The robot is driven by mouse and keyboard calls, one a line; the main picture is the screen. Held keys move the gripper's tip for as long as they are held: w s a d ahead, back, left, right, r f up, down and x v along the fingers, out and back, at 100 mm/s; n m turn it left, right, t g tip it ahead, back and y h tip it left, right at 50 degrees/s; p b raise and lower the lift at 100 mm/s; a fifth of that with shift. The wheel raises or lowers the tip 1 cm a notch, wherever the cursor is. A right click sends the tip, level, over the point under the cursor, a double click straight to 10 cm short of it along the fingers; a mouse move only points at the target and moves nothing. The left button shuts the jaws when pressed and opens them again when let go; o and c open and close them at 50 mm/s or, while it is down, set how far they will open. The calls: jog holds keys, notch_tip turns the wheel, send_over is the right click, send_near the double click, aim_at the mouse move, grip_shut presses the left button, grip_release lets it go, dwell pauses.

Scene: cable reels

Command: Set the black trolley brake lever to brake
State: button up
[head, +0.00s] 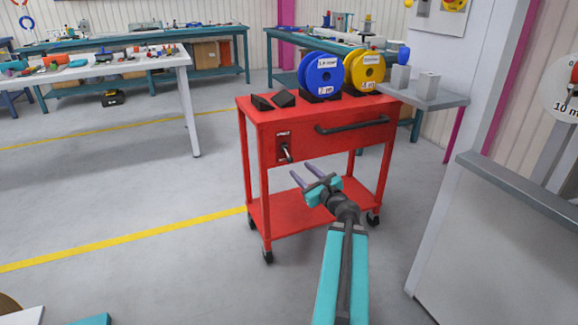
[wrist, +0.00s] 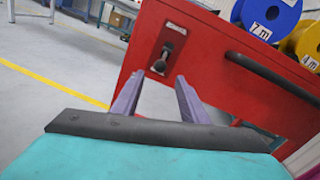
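The black brake lever (head: 286,152) sits on a small dark plate on the front left of the red trolley (head: 253,133). It hangs downward from its pivot. In the wrist view the lever (wrist: 161,63) with its round knob is just beyond and above my fingertips. My gripper (head: 305,180) is below and slightly right of the lever, apart from it. In the wrist view my gripper (wrist: 157,80) has its two purple fingers spread with nothing between them. The small lettering on the plate is too blurred to read.
A black handle bar (head: 352,126) runs across the trolley front, right of the lever. A blue reel (head: 321,75) and a yellow reel (head: 364,71) stand on top. A grey cabinet (head: 500,235) stands at the right. The floor left of the trolley is clear.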

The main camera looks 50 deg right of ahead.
aim_at(291, 162)
jog(key=shift+w+d+f+b, duration=0.1)
jog(key=shift+w+b, duration=0.35)
jog(key=shift+b, duration=1.15)
jog(key=shift+b+x, duration=1.15)
jog(key=shift+x, duration=3.05)
grip_shut()
jog(key=shift+s+a, duration=0.1)
jog(key=shift+a, duration=0.1)
jog(key=shift+d, duration=0.2)
jog(key=shift+r, duration=0.2)
